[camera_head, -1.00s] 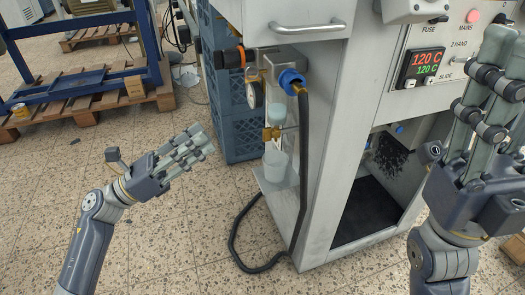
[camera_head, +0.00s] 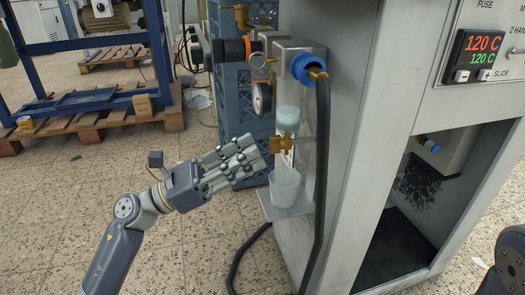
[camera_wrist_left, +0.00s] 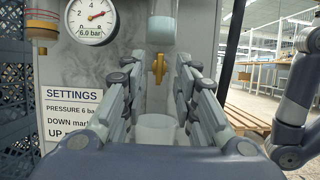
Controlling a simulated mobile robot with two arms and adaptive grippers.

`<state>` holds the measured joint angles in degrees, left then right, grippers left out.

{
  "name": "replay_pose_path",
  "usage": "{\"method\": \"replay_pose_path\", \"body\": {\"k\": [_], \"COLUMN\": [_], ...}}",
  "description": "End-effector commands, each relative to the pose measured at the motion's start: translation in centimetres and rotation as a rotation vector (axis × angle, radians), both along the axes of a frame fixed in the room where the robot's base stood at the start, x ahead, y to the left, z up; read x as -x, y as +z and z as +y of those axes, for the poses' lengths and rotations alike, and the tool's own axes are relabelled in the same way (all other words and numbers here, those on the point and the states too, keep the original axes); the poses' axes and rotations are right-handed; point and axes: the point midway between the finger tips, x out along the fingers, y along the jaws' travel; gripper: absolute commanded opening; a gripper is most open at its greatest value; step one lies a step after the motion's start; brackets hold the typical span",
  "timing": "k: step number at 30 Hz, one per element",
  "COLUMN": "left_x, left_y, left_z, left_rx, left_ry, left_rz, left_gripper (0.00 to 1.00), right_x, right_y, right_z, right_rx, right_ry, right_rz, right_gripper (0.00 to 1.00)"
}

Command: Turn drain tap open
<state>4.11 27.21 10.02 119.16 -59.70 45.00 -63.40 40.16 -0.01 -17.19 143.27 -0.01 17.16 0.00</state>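The brass drain tap (camera_head: 281,144) sits below a clear filter bowl (camera_head: 288,118) on the side of the grey machine. In the left wrist view the tap (camera_wrist_left: 159,68) shows upright between my fingers, beyond them. My left gripper (camera_head: 250,160) is open and empty, just left of the tap and level with or slightly below it; its fingers (camera_wrist_left: 158,78) spread to either side. I see no contact with the tap. A translucent cup (camera_head: 285,187) stands below the tap on a small shelf. My right gripper is out of view; only a dark part of my right arm shows at the lower right.
A black hose (camera_head: 322,150) hangs from a blue fitting (camera_head: 302,68) right of the tap. A pressure gauge (camera_head: 262,98) and blue crates (camera_head: 232,110) are close behind. The wrist view shows a SETTINGS label (camera_wrist_left: 72,115).

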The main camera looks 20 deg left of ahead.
Motion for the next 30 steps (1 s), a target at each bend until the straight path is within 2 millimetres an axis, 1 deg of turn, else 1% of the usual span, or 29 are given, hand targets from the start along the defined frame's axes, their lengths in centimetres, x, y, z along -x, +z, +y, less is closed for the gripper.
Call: {"method": "replay_pose_path", "body": {"k": [1, 3, 7, 11, 18, 19, 22, 23, 30], "left_x": [-0.4, -0.9, -1.6, -1.9, -2.0, -2.0, -2.0, -2.0, -2.0], "left_y": [0.3, 0.7, 1.2, 1.5, 1.5, 1.5, 1.5, 1.5, 1.5], "left_z": [-0.7, -1.5, -2.5, -2.9, -2.9, -2.9, -2.9, -2.9, -2.9], "left_rx": [-0.001, 0.000, 0.000, 0.001, 0.002, 0.002, 0.002, 0.002, 0.002], "left_ry": [-0.003, -0.001, -0.001, 0.001, 0.001, 0.001, 0.001, 0.001, 0.001], "left_rz": [-0.005, -0.004, -0.002, 0.000, 0.001, 0.001, 0.001, 0.001, 0.001], "left_gripper": [0.28, 0.28, 0.28, 0.28, 0.28, 0.25, 0.03, 0.00, 0.00], "right_x": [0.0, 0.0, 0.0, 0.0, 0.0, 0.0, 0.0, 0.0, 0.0], "right_y": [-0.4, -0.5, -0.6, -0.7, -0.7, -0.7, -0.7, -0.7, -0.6], "right_z": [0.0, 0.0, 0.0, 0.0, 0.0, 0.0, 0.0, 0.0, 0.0], "right_rx": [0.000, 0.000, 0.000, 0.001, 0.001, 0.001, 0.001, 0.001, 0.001], "right_ry": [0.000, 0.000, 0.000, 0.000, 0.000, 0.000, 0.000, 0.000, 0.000], "right_rz": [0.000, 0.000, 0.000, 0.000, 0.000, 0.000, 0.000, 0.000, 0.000], "right_gripper": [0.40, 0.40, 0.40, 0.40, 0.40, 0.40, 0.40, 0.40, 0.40]}}
